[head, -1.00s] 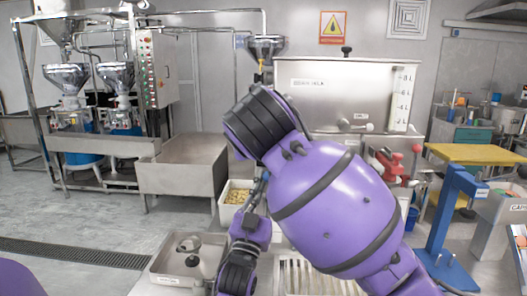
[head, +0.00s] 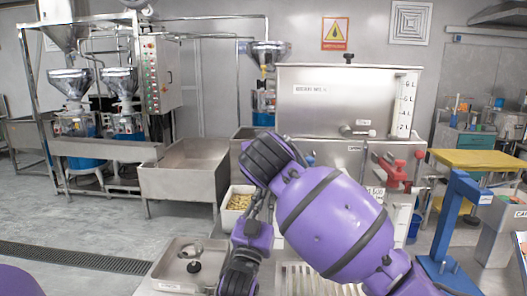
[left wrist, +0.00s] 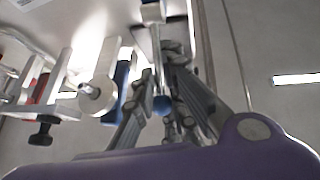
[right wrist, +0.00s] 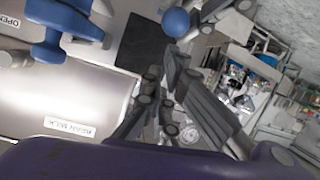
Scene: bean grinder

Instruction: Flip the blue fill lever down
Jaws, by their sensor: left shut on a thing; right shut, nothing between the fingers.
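In the left wrist view, a blue ball knob (left wrist: 161,103) sits between the finger linkages of my left gripper (left wrist: 163,55). The right wrist view shows a blue ball (right wrist: 175,22) beside grey finger links of my left gripper. My right gripper (right wrist: 178,70) is shut and empty close below that ball. A blue handle (right wrist: 65,30) is at the upper left, near an "OPEN" label. In the head view my purple right arm hides the lever area.
The steel tank (head: 345,100) with a litre scale stands behind my arms. A red clamp-like part (head: 395,175) and a blue stand (head: 450,225) are to the right.

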